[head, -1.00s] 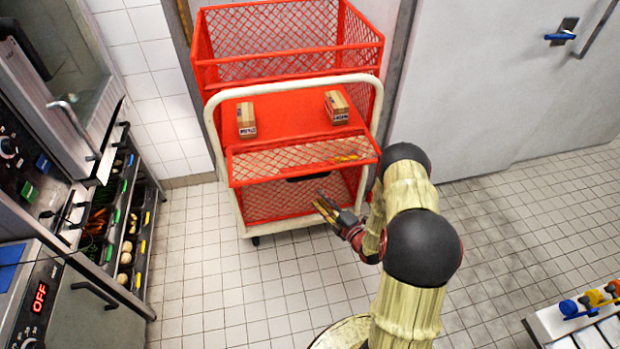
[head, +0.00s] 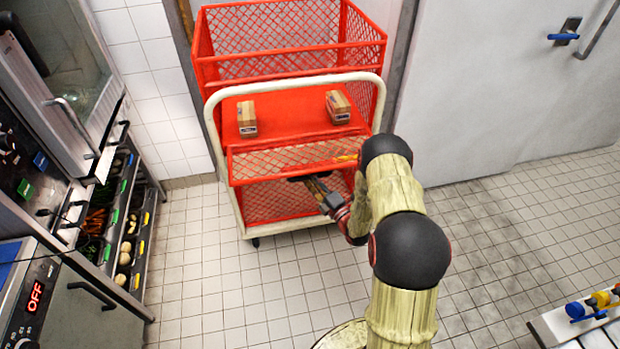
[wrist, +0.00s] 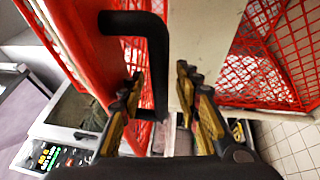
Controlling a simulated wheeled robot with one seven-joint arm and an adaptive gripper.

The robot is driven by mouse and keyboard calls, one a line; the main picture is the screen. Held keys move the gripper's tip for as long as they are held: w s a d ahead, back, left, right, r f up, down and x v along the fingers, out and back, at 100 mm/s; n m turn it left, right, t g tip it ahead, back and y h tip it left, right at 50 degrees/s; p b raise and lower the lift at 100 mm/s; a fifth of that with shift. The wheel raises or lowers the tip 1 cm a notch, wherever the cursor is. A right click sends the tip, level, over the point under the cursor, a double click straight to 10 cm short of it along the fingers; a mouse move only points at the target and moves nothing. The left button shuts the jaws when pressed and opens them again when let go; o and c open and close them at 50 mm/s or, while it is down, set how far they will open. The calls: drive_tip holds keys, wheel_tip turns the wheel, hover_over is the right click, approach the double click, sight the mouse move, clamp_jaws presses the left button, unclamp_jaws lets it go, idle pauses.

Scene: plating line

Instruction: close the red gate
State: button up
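The red gate (head: 292,160) is a mesh panel folded down at the front of the red cage trolley, sticking out towards me below the shelf. Its black handle (wrist: 158,65) is a U-shaped bar, large in the wrist view. My gripper (head: 313,184) is at the gate's front, by the handle, which it partly hides in the head view. In the wrist view my gripper (wrist: 163,105) is open, with the handle's long bar showing between its two fingers. Whether the fingers touch the bar I cannot tell.
Two small cartons (head: 247,119) (head: 338,107) stand on the red shelf (head: 293,123) behind the gate. A cream tubular frame (head: 290,83) surrounds the opening. Ovens and a vegetable rack (head: 125,220) line the left. The tiled floor (head: 220,290) in front is clear.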

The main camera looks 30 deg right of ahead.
drive_tip(key=c, duration=0.3)
clamp_jaws()
idle(0.7)
